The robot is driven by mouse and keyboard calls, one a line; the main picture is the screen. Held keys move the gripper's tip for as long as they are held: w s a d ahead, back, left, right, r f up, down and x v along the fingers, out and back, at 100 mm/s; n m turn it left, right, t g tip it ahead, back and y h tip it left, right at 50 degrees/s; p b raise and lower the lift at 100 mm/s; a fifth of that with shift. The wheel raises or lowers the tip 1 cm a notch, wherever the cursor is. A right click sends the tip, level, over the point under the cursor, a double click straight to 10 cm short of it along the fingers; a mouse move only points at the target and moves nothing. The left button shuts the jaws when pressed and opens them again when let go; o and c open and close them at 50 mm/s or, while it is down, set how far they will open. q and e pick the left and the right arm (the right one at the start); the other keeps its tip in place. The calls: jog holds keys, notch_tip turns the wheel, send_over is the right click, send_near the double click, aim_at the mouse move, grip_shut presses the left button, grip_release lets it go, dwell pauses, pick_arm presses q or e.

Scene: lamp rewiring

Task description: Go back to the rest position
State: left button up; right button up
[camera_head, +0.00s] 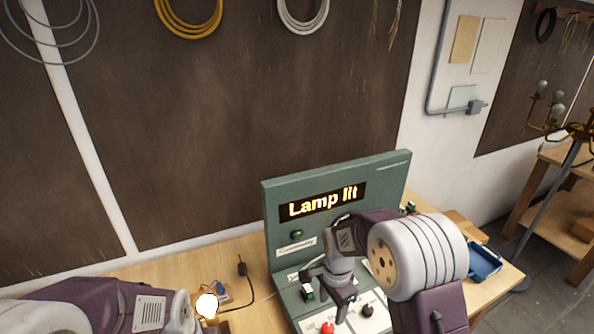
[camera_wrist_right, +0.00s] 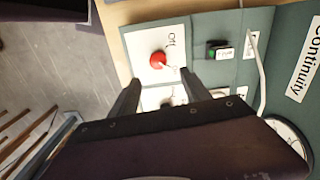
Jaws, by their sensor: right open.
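A green test panel (camera_head: 400,172) stands on the bench, and its display (camera_head: 322,200) reads "Lamp lit". A glowing bulb (camera_head: 207,305) shows at the lower left, beside the end of my left arm; its lamp is mostly hidden. My right gripper (camera_head: 327,297) is over the panel's sloping lower part. In the right wrist view its two fingers (camera_wrist_right: 160,95) are apart with nothing held between them. A red knob (camera_wrist_right: 158,60) lies just beyond them on a white plate marked "Off"; it also shows in the head view (camera_head: 327,327). My left gripper is not visible.
A black cord (camera_head: 242,268) lies on the bench left of the panel. A blue tray (camera_head: 485,262) sits at the bench's right end. A black knob (camera_head: 367,310) is close to my right gripper. A brass lamp (camera_head: 578,131) stands farther right.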

pick_arm(q)
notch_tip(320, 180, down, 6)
jog(key=b, duration=0.5)
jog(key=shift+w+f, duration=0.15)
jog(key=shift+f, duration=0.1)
pick_arm(e)
jog(key=s+d+f+n, duration=0.2)
jog(key=s+n, duration=0.4)
jog(key=s+d+f+n+t, duration=0.1)
jog(key=s+d+n, duration=0.2)
jog(key=s+n, duration=0.3)
jog(key=shift+s+d+f+n, duration=0.2)
jog(key=shift+s+f+n, duration=0.2)
jog(key=shift+s, duration=0.25)
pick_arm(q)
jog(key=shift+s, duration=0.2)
pick_arm(e)
jog(key=shift+s+r, duration=0.1)
jog(key=shift+s, duration=0.1)
jog(key=shift+w, duration=0.1)
